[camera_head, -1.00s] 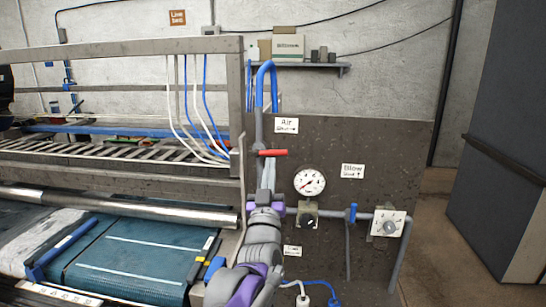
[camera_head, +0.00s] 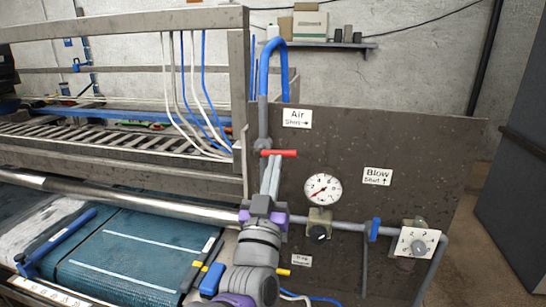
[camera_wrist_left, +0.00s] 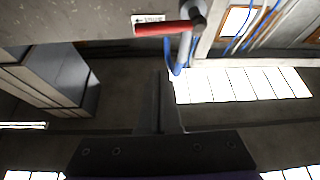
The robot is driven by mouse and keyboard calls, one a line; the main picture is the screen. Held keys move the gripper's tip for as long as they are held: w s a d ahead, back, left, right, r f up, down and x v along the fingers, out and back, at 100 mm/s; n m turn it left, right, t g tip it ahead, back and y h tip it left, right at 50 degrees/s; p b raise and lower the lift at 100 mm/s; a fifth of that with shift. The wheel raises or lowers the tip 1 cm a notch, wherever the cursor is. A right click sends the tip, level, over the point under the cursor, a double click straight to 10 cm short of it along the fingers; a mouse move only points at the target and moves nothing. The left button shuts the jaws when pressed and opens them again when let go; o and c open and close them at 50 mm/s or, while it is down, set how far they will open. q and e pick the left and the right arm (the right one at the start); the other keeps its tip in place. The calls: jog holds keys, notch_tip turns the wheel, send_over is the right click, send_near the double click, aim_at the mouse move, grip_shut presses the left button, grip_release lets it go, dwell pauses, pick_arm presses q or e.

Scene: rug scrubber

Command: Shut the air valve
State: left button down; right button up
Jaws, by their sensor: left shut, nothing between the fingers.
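The air valve's red lever (camera_head: 278,153) sits on the upright grey pipe below the blue hose. It lies level and points right, the same way as the arrow on the "Air Shut" sign (camera_head: 297,118). It also shows at the top of the left wrist view (camera_wrist_left: 165,28). My left gripper (camera_head: 272,163) is shut and empty, its fingers pointing up just below the lever. In the left wrist view its fingertips (camera_wrist_left: 160,75) are apart from the lever. My right gripper is not in view.
A pressure gauge (camera_head: 323,189), a blue blow valve handle (camera_head: 374,229) and a white dial plate (camera_head: 417,243) are to the right on the dark panel (camera_head: 440,150). The scrubber frame (camera_head: 120,27) and teal rug (camera_head: 140,255) are to the left.

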aim_at(281, 152)
pick_arm(q)
jog(key=p+x, duration=0.2)
jog(key=x, duration=0.7)
jog(key=f, duration=0.2)
jog(key=s+f, duration=0.1)
jog(key=shift+d+f+b, duration=0.1)
jog(key=shift+f+b, duration=0.2)
jog(key=shift+f, duration=0.1)
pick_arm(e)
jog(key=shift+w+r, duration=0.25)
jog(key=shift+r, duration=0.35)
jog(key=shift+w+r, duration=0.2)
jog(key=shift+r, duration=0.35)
pick_arm(q)
jog(key=shift+w+f, duration=0.1)
jog(key=shift+w, duration=0.05)
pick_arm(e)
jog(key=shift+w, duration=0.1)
